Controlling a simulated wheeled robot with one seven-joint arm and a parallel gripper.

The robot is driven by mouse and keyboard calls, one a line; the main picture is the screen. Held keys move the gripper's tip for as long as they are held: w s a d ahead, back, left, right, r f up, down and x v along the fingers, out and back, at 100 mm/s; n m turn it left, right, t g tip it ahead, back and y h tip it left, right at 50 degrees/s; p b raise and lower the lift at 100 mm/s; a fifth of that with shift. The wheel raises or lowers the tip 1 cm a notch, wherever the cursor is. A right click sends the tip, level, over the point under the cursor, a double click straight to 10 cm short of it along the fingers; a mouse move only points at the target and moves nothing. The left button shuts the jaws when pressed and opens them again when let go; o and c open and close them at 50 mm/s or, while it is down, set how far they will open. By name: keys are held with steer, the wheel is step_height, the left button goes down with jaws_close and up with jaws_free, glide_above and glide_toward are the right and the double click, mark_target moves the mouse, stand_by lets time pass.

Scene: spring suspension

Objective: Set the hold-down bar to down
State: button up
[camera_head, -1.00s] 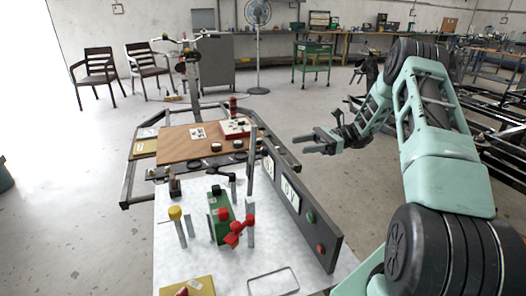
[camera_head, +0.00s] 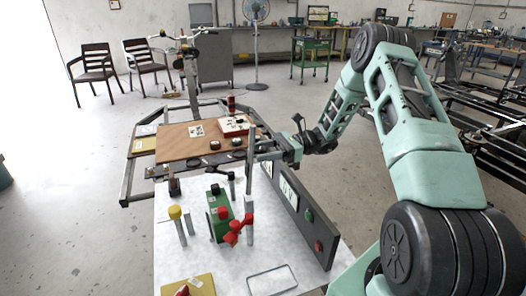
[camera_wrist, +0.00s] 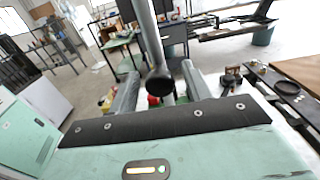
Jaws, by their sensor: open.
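The workbench top carries a green fixture (camera_head: 220,218) with red knobs (camera_head: 232,232) at its front. A black lever (camera_head: 222,174) sits just behind it. A tall thin grey post (camera_head: 250,178) stands to its right, beside the dark panel. I cannot tell for sure which part is the hold-down bar. My gripper (camera_head: 262,153) is open near the top of the post, above the panel's far end. In the wrist view a grey bar with a round black end (camera_wrist: 160,84) shows between my open fingers (camera_wrist: 160,92); contact cannot be told.
A dark upright panel (camera_head: 318,236) with green and red buttons runs along the bench's right side. A yellow-knobbed post (camera_head: 175,213) stands left of the fixture. Behind is a wooden board (camera_head: 180,146) on a frame. A wire tray outline (camera_head: 272,279) lies in front.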

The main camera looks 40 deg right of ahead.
jaws_close()
steer(key=shift+a+r, duration=0.1)
